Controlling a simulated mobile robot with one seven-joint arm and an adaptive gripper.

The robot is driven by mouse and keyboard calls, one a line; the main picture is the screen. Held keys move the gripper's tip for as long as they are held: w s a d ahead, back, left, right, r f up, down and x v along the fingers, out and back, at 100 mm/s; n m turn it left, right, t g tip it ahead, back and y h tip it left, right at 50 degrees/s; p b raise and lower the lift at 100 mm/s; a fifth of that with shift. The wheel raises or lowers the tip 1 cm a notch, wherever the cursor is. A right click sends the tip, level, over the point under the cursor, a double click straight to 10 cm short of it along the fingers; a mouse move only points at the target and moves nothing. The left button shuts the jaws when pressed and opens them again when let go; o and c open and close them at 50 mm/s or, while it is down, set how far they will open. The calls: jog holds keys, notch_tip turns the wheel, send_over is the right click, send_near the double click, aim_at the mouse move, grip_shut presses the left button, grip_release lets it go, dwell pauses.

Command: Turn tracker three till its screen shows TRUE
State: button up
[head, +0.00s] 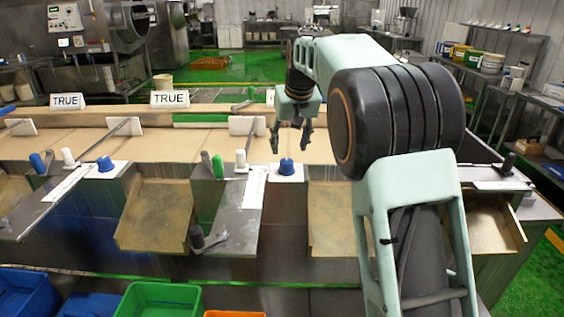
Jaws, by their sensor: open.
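No label shows which is tracker three. A blue knob (286,170) stands on a white plate at the middle of the line, and another blue knob (105,163) is farther left. My gripper (290,143) is open and empty, pointing down, and appears above or behind the middle blue knob. My arm hides the ledge to the right.
White posts (240,158), a green post (218,166) and metal bars rise along the line's near edge. Tan chutes (154,215) slope toward me. Blue (30,296) and green bins (158,300) stand below. The belt (180,148) is clear on the left.

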aim_at(287, 161)
jog(key=x, duration=0.8)
jog(key=shift+f, duration=0.1)
jog(key=c, duration=1.2)
jog(key=shift+o, duration=0.2)
